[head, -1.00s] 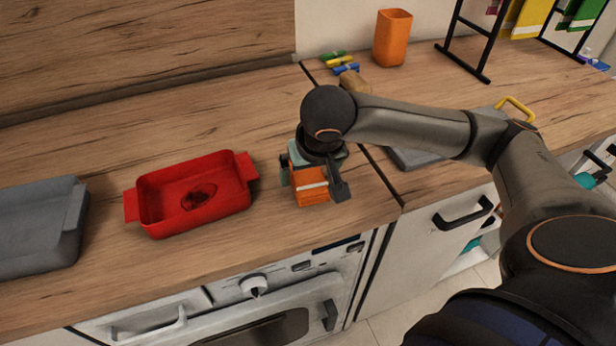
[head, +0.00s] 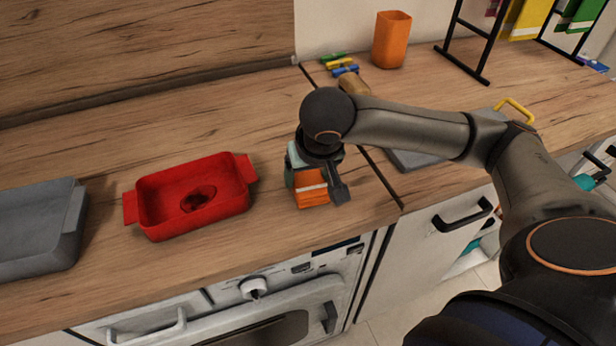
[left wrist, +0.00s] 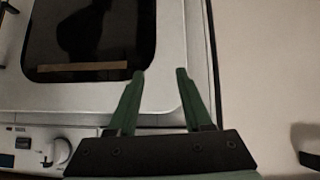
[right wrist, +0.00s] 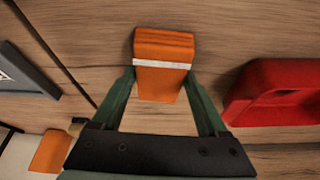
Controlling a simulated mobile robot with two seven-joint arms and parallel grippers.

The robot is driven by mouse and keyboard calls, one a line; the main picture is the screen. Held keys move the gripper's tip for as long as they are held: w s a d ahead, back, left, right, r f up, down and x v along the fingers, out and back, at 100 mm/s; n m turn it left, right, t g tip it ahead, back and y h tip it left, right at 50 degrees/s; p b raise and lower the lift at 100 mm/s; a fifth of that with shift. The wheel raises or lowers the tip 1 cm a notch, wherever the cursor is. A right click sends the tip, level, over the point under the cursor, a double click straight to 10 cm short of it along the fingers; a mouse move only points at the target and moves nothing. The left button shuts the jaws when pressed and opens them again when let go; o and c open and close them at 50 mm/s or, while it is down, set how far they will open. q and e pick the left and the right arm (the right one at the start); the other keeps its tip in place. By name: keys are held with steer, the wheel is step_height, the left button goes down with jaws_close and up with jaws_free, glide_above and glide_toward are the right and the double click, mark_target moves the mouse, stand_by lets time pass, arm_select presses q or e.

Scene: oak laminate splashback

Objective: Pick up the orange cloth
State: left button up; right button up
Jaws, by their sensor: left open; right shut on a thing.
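The orange cloth (head: 312,195) is a folded block with a white stripe, on the wooden counter to the right of the red dish. It also shows in the right wrist view (right wrist: 163,52). My right gripper (right wrist: 164,82) is shut on the cloth, with one green finger against each side. In the head view the right gripper (head: 318,180) points down, and its wrist hides part of the cloth. I cannot tell whether the cloth touches the counter. My left gripper (left wrist: 160,75) is open and empty in the left wrist view, in front of the oven.
The red dish (head: 193,198) stands left of the cloth, with a grey tray (head: 35,230) further left. An orange cup (head: 392,40), several small coloured clips (head: 340,65) and a black rack (head: 470,45) stand at the back. The counter between cloth and dish is clear.

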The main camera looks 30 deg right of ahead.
mark_target(308, 178)
arm_select(q)
steer(key=shift+f, duration=0.1)
arm_select(e)
steer(key=shift+r+b, duration=0.15)
steer(key=shift+b, duration=0.35)
step_height(308, 178, up, 3)
steer(key=shift+r+p, duration=0.15)
steer(key=shift+p, duration=0.45)
arm_select(q)
steer(key=shift+w+d+f+b, duration=0.45)
steer(key=shift+f+b, duration=0.1)
steer(key=shift+b, duration=0.75)
arm_select(e)
steer(key=s+a+r, duration=0.6)
steer(key=s+r, duration=0.4)
steer(key=s, duration=0.2)
steer(key=shift+s+a, duration=0.15)
steer(key=shift+s, duration=0.1)
